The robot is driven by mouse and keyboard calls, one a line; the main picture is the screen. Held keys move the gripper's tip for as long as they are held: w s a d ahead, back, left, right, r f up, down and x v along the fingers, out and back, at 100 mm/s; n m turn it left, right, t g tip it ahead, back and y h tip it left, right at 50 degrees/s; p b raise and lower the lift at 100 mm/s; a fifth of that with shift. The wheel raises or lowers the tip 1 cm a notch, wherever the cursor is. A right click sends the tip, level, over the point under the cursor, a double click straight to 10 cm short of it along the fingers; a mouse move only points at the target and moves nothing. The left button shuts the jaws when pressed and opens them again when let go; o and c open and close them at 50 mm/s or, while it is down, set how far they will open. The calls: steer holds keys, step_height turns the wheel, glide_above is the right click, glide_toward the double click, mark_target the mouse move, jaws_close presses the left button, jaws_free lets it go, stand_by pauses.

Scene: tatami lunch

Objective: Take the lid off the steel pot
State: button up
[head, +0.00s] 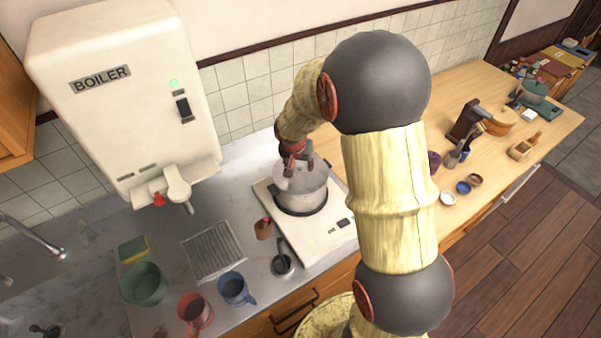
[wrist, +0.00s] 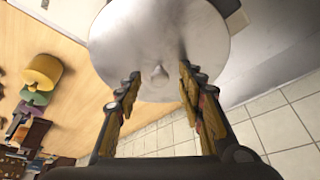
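The steel pot (head: 307,202) stands on the burner of a white cooktop, with its round grey lid (head: 313,181) on top. My gripper (head: 297,170) is above the lid, pointing down at it. In the wrist view the lid (wrist: 158,30) fills the top middle, with its small knob (wrist: 158,76) near the fingertips. My gripper (wrist: 160,76) is open there, one finger on each side of the knob, with gaps between. Whether the fingertips touch the lid I cannot tell. The pot's wall is mostly hidden in the wrist view.
The white cooktop (head: 318,244) sits on the steel counter. A boiler (head: 120,95) hangs at the left. A small brown cup (head: 263,229), a wire rack (head: 213,250) and mugs stand in front and left. The wooden counter (head: 500,90) at the right holds bowls and utensils.

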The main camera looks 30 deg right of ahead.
steer(key=shift+c, duration=1)
steer(key=c, duration=0.8)
jaws_close()
